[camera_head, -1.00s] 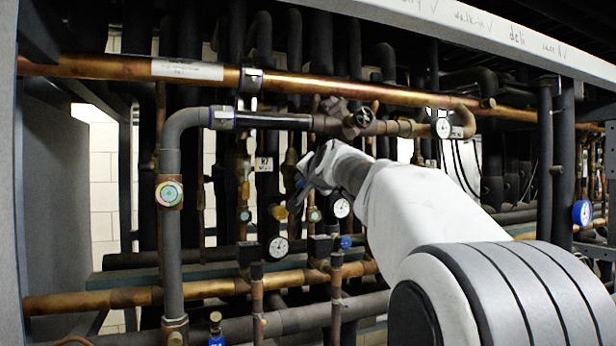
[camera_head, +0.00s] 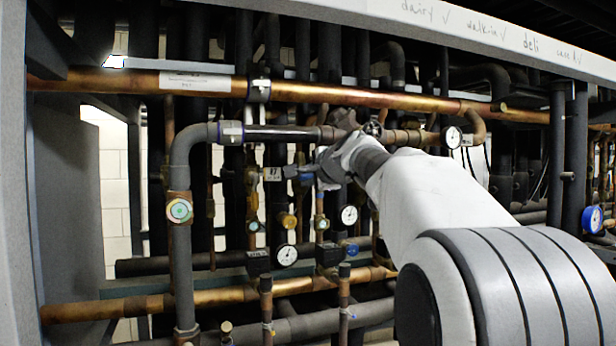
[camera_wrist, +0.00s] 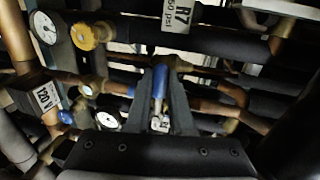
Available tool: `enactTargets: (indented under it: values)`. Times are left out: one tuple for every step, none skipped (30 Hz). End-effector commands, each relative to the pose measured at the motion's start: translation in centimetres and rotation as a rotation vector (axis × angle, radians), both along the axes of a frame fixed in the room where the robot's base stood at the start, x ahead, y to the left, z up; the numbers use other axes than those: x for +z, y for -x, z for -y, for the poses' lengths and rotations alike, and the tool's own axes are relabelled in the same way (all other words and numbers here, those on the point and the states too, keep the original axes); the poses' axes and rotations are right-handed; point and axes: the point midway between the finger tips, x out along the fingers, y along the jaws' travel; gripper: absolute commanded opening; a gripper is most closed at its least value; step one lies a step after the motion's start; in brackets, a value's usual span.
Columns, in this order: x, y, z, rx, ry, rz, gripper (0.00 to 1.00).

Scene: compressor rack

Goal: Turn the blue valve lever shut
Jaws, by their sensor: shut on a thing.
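The blue valve lever (camera_wrist: 160,82) stands upright between my fingers in the wrist view. My gripper (camera_wrist: 160,105) is shut on it, one dark finger on each side. The lever's lower end and the valve body are partly hidden by the fingers. In the head view my gripper (camera_head: 300,172) reaches in among the pipes, below the long copper pipe, with its fingers pointing left. The lever is hard to make out there, as the fingers and my wrist cover most of it.
A copper pipe (camera_head: 350,97) runs across above my gripper. A grey insulated pipe (camera_head: 182,250) drops at the left. Gauges (camera_head: 287,255) and valves crowd below. In the wrist view a yellow knob (camera_wrist: 88,36) and a white gauge (camera_wrist: 43,28) sit at upper left.

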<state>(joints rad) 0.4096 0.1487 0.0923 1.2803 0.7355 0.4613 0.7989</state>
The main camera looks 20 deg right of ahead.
Motion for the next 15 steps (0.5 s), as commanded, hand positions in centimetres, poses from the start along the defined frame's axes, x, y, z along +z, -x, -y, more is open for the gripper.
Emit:
enactTargets:
  values:
    - [0.31, 0.01, 0.01, -0.001, -0.009, 0.004, 0.0]
    - [0.32, 0.01, 0.01, -0.001, -0.014, 0.004, 0.0]
    - [0.34, 0.01, 0.01, -0.002, -0.019, 0.004, 0.0]
    - [0.34, 0.01, 0.01, -0.001, -0.022, 0.004, 0.0]
    - [0.35, 0.01, 0.02, -0.002, -0.024, 0.004, 0.0]
    - [0.35, 0.02, 0.02, -0.001, -0.027, 0.004, 0.0]
    - [0.35, 0.02, 0.02, -0.001, -0.028, 0.004, 0.0]
    - [0.35, 0.02, 0.02, -0.002, -0.029, 0.004, 0.0]
    - [0.35, 0.02, 0.02, -0.001, -0.03, 0.005, 0.0]
    - [0.36, 0.02, 0.01, -0.001, -0.03, 0.005, 0.0]
    - [0.35, 0.02, 0.02, -0.001, -0.03, 0.005, 0.0]
    - [0.36, 0.02, 0.0, -0.001, -0.03, 0.005, 0.0]
    - [0.36, 0.03, 0.01, -0.001, -0.03, 0.005, 0.0]
    - [0.36, 0.03, 0.0, -0.001, -0.03, 0.005, 0.0]
    - [0.37, 0.03, 0.0, -0.001, -0.03, 0.005, 0.0]
